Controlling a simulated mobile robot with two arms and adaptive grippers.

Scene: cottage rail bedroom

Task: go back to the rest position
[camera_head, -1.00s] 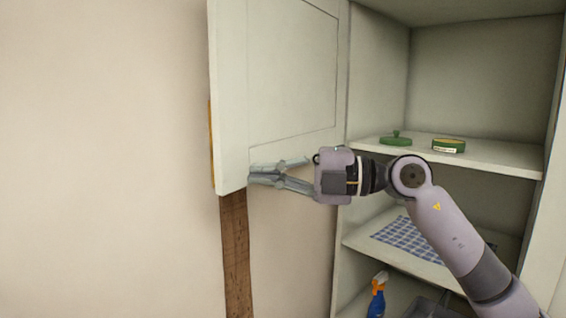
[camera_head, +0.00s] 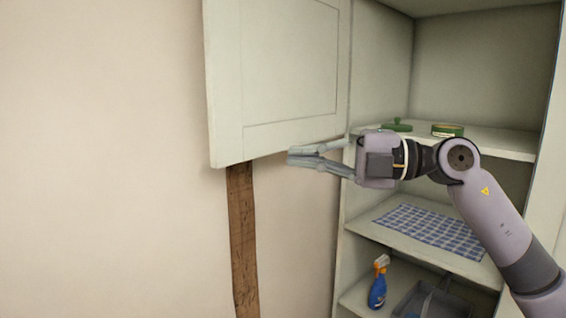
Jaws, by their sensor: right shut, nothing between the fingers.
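My right gripper (camera_head: 292,157) is shut and empty, its fingers pointing left. It is just below the lower edge of the open white cupboard door (camera_head: 290,80), in front of the cupboard's left side. The door stands swung out to the left. I cannot tell from this view how much space lies between the fingers and the door. My right arm comes in from the lower right, across the front of the cupboard. My left gripper is not in view.
The cupboard's upper shelf (camera_head: 500,141) holds a green lid (camera_head: 397,126) and a green tin (camera_head: 447,130). A checked cloth (camera_head: 430,230) lies on the shelf below. A blue spray bottle (camera_head: 377,288) and a grey caddy (camera_head: 440,300) stand at the bottom. A wooden post (camera_head: 243,240) runs down the wall.

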